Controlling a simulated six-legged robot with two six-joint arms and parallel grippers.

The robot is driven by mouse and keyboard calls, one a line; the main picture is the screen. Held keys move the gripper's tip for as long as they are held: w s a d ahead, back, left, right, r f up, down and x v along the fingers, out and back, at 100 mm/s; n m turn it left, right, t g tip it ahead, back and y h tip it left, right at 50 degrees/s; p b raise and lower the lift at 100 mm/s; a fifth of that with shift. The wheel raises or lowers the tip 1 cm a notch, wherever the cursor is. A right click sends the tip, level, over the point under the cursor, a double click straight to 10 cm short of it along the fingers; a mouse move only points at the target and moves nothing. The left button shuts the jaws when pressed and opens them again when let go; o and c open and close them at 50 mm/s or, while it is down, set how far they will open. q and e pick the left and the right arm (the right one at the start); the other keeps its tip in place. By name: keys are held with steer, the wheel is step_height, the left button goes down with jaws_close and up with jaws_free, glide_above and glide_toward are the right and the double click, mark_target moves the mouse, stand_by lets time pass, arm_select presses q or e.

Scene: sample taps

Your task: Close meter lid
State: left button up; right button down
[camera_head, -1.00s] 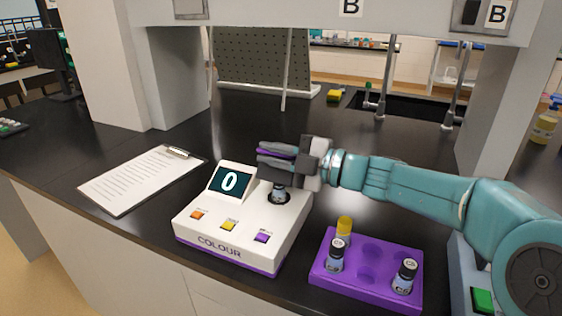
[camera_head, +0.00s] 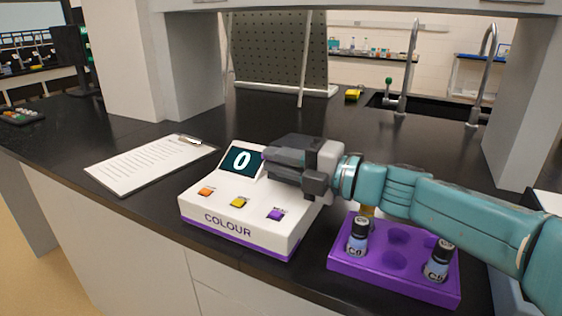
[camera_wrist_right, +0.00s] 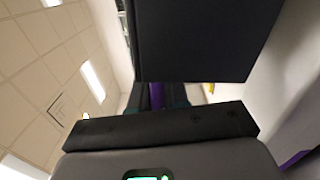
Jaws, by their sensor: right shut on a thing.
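The white colour meter (camera_head: 232,215) stands on the black bench, its screen (camera_head: 243,160) reading 0. My right gripper (camera_head: 280,160) is low over the right rear of the meter, its fingers shut. It hides the sample well and any vial in it. A sliver of the purple meter lid (camera_head: 265,154) shows at the fingertips; the rest of it is hidden. A purple strip also shows between the dark fingers in the right wrist view (camera_wrist_right: 157,96). I cannot tell whether the lid touches the meter top. My left gripper is not in view.
A purple rack (camera_head: 390,270) with black-capped vials (camera_head: 357,237) and a partly hidden yellow-capped one stands right of the meter, below my forearm. A clipboard (camera_head: 140,165) lies to the left.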

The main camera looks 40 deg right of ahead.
steer(key=shift+a+r, duration=0.1)
steer(key=c, duration=1.2)
jaws_free()
steer(key=shift+a, duration=0.1)
step_height(320, 180, up, 20)
steer(key=p, duration=1)
